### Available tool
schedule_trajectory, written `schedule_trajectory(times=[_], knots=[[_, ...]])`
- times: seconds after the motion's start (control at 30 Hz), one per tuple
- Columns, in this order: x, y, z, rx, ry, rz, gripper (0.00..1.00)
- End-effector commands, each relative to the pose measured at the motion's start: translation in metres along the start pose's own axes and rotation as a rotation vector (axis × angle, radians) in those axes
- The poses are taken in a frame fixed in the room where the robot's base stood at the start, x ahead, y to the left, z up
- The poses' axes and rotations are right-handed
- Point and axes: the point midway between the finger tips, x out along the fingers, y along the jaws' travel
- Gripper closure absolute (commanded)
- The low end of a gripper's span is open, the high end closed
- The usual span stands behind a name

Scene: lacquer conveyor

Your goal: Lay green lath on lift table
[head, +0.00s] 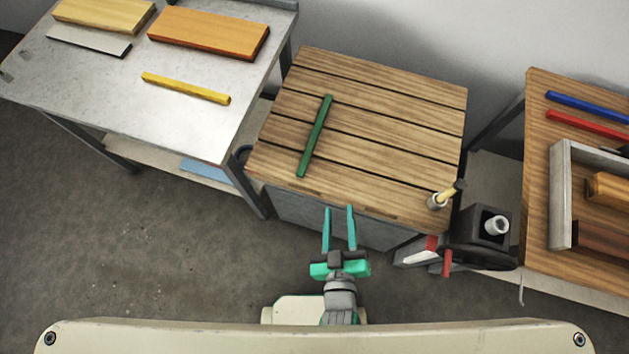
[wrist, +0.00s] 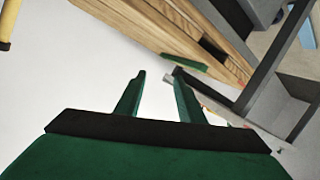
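The green lath (head: 315,136) lies on the slatted wooden top (head: 400,110) of the middle table, left of its centre and slanting across the slats. I cannot tell for certain whether this table is the lift table. My gripper (head: 338,208) is open and empty just in front of this table's near edge, below and to the right of the lath and apart from it. In the wrist view the two fingers (wrist: 160,95) are spread with nothing between them. A green piece (wrist: 184,62), apparently the lath, shows beyond the fingertips beside the wooden slats.
A grey metal table (head: 100,85) at left holds a yellow lath (head: 186,88) and several boards. A wooden table (head: 537,190) at right holds a blue lath (head: 588,106), a red lath (head: 588,125) and a grey tray (head: 560,195). A dark device (head: 480,238) stands near the middle table's right corner.

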Motion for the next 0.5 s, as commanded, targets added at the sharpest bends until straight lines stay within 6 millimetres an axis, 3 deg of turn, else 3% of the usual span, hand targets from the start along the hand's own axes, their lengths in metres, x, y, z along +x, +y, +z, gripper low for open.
schedule_trajectory(times=[0.03, 0.2, 0.33, 0.5], knots=[[-0.021, -0.011, -0.001, 0.054, -0.002, -0.015, 0.65], [-0.07, -0.036, -0.019, 0.229, 0.015, -0.036, 0.65], [-0.092, -0.044, -0.03, 0.318, 0.025, -0.033, 0.65], [-0.102, -0.048, -0.037, 0.364, 0.03, -0.028, 0.65]])
